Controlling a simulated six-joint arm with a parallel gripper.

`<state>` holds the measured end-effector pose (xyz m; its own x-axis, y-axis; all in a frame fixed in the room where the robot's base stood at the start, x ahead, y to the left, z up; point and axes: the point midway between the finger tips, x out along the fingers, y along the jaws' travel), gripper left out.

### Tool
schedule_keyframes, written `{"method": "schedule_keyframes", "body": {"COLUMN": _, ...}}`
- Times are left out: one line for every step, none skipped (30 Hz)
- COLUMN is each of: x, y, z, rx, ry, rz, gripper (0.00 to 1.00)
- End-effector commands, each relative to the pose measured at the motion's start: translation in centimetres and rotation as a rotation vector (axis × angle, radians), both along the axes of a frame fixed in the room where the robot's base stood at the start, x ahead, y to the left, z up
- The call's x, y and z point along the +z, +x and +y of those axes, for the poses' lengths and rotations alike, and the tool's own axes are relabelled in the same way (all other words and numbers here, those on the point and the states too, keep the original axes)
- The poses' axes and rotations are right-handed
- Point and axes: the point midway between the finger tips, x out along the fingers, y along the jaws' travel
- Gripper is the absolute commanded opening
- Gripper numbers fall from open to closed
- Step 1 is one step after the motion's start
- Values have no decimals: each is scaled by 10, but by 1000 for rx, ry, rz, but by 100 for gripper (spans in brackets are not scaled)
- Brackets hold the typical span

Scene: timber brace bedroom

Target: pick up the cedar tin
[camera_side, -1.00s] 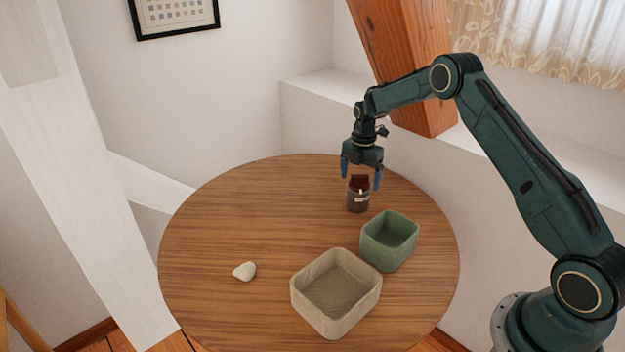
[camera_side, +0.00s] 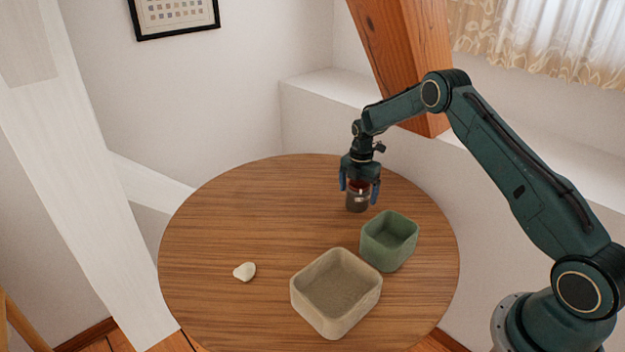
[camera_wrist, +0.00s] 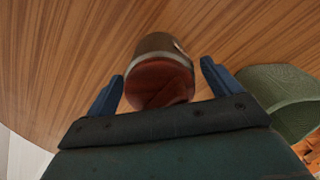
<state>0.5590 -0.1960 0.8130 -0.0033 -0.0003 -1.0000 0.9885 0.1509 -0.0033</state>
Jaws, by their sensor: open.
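The cedar tin (camera_side: 357,201) is a small dark jar with a reddish lid and a pale label. It stands upright on the round wooden table, toward the back right. My gripper (camera_side: 359,195) is above it, pointing down, with its blue fingers open on either side of the tin's upper part. In the wrist view the tin (camera_wrist: 160,82) shows its reddish top between the two fingers of my gripper (camera_wrist: 163,82), with a visible gap on each side. The tin's top is partly hidden by my gripper in the side view.
A green square bin (camera_side: 389,241) stands close in front and to the right of the tin; it also shows in the wrist view (camera_wrist: 283,95). A beige bin (camera_side: 336,293) and a white stone (camera_side: 244,271) are nearer the front.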

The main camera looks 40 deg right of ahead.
Motion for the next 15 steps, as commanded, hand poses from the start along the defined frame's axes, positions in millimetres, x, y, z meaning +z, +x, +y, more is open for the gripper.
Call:
{"method": "schedule_keyframes", "body": {"x": 0, "y": 0, "z": 0, "rx": 0, "ry": 0, "rz": 0, "gripper": 90}}
{"method": "schedule_keyframes", "body": {"x": 0, "y": 0, "z": 0, "rx": 0, "ry": 0, "rz": 0, "gripper": 90}}
{"method": "schedule_keyframes", "body": {"x": 0, "y": 0, "z": 0, "rx": 0, "ry": 0, "rz": 0, "gripper": 90}}
{"method": "schedule_keyframes", "body": {"x": 0, "y": 0, "z": 0, "rx": 0, "ry": 0, "rz": 0, "gripper": 90}}
{"method": "schedule_keyframes", "body": {"x": 0, "y": 0, "z": 0, "rx": 0, "ry": 0, "rz": 0, "gripper": 90}}
{"method": "schedule_keyframes", "body": {"x": 0, "y": 0, "z": 0, "rx": 0, "ry": 0, "rz": 0, "gripper": 90}}
{"method": "schedule_keyframes", "body": {"x": 0, "y": 0, "z": 0, "rx": 0, "ry": 0, "rz": 0, "gripper": 90}}
{"method": "schedule_keyframes", "body": {"x": 0, "y": 0, "z": 0, "rx": 0, "ry": 0, "rz": 0, "gripper": 88}}
{"method": "schedule_keyframes", "body": {"x": 0, "y": 0, "z": 0, "rx": 0, "ry": 0, "rz": 0, "gripper": 80}}
{"method": "schedule_keyframes", "body": {"x": 0, "y": 0, "z": 0, "rx": 0, "ry": 0, "rz": 0, "gripper": 74}}
{"method": "schedule_keyframes", "body": {"x": 0, "y": 0, "z": 0, "rx": 0, "ry": 0, "rz": 0, "gripper": 68}}
{"method": "schedule_keyframes", "body": {"x": 0, "y": 0, "z": 0, "rx": 0, "ry": 0, "rz": 0, "gripper": 60}}
{"method": "schedule_keyframes", "body": {"x": 0, "y": 0, "z": 0, "rx": 0, "ry": 0, "rz": 0, "gripper": 55}}
{"method": "schedule_keyframes", "body": {"x": 1, "y": 0, "z": 0, "rx": 0, "ry": 0, "rz": 0, "gripper": 49}}
{"method": "schedule_keyframes", "body": {"x": 1, "y": 0, "z": 0, "rx": 0, "ry": 0, "rz": 0, "gripper": 41}}
